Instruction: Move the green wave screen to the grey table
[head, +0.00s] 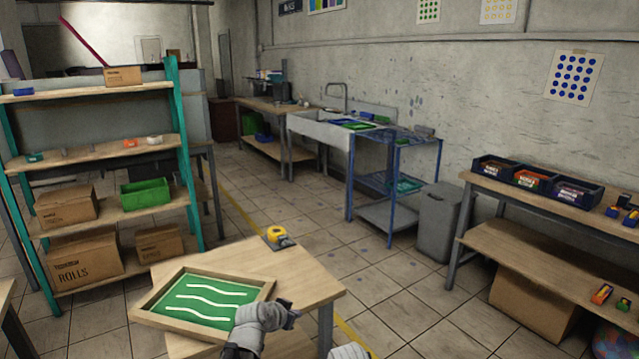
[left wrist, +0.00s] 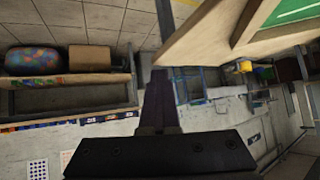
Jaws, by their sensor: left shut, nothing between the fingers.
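The green wave screen (head: 205,296) is a wooden frame around a green panel with white wavy lines. It lies flat on a wood-topped table (head: 309,291) at the bottom of the head view, over the table's left part. A corner of the screen (left wrist: 296,12) also shows at the top right of the left wrist view. My left gripper (head: 291,314) is just right of the screen's front right corner, apart from it. Its fingers (left wrist: 157,98) are shut and empty. My right gripper is not in view. I cannot pick out a grey table.
A yellow tape dispenser (head: 277,237) sits at the table's back edge. A shelf with boxes (head: 85,255) and a green bin (head: 146,192) stands left. A bench with dark bins (head: 540,182) is at right. A blue rack (head: 396,176) and grey bin (head: 437,222) stand behind; tiled floor between is clear.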

